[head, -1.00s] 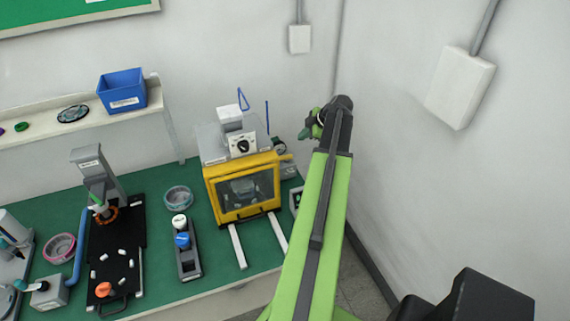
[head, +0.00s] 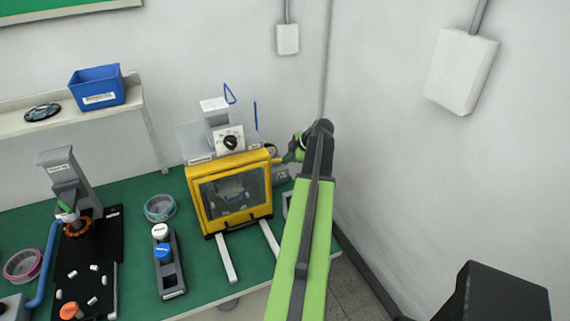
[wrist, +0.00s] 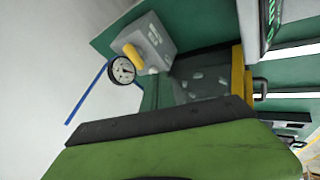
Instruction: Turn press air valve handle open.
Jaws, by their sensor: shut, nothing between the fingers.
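The press (head: 200,222) with its yellow frame stands at the right end of the green bench. At its right side is a grey valve box (head: 281,173), partly hidden by my gripper. The wrist view shows this grey box (wrist: 152,34) with a short yellow handle (wrist: 132,54) on its face and a round dial gauge (wrist: 122,70) beside it. My gripper (head: 290,156) is shut and empty, close to the gauge and the box. I cannot tell whether it touches the handle. A green part of my gripper fills the lower wrist view.
The wall (head: 390,150) rises just right of my arm. A control block with white and blue buttons (head: 163,252), a round dish (head: 160,208) and a black fixture (head: 105,240) stand left of the press. A blue bin (head: 97,90) sits on the shelf.

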